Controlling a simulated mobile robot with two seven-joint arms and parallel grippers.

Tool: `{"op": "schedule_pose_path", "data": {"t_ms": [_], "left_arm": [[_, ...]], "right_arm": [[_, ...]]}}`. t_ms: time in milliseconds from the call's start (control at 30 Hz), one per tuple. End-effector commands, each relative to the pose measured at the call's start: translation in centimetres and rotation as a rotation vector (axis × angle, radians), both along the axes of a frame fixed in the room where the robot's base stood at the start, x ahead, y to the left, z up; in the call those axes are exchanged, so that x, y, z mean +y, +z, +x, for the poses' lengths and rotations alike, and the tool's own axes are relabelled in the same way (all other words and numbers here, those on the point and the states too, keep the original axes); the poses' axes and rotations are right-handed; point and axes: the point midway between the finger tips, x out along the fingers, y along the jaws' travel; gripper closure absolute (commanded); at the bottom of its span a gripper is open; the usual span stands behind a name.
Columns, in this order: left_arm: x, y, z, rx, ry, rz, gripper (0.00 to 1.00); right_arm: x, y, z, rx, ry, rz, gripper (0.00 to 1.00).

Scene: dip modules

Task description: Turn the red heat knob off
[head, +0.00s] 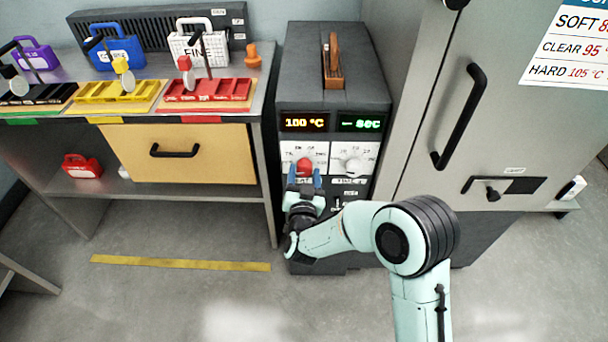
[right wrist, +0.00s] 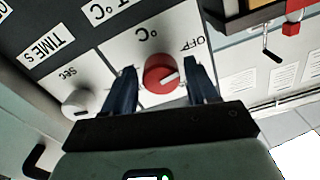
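The red heat knob (head: 304,167) sits on a white dial plate on the front of the grey machine. In the right wrist view the red knob (right wrist: 160,74) shows a white mark toward the right finger; the "OFF" label is above that finger. My right gripper (head: 304,180) is at the knob. In the wrist view its two dark fingers (right wrist: 163,80) stand on either side of the knob, with small gaps visible, so it looks open around it. The display (head: 305,122) above reads 100 °C. My left gripper is not in view.
A white time knob (head: 355,167) sits just right of the red one. A wooden-handled lever (head: 333,62) stands on top of the machine. A tall cabinet with a black handle (head: 460,117) is at right; a bench with a drawer (head: 180,167) and coloured trays is at left.

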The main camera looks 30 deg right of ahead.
Motion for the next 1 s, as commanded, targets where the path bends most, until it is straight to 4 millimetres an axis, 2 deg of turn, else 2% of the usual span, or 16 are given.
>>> {"op": "schedule_pose_path", "data": {"t_ms": [333,467,800,1000], "left_arm": [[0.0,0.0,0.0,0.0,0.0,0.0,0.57],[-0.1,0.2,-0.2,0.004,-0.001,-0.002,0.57],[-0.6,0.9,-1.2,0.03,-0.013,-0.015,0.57],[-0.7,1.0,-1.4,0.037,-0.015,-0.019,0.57]], "right_arm": [[0.1,0.1,-0.1,-0.002,0.0,0.002,0.31],[0.7,0.1,-1.0,-0.002,0.001,0.003,0.31],[4.6,0.1,-7.3,0.0,0.005,0.001,0.31],[6.3,0.0,-10.2,0.001,0.002,0.002,0.31]]}}
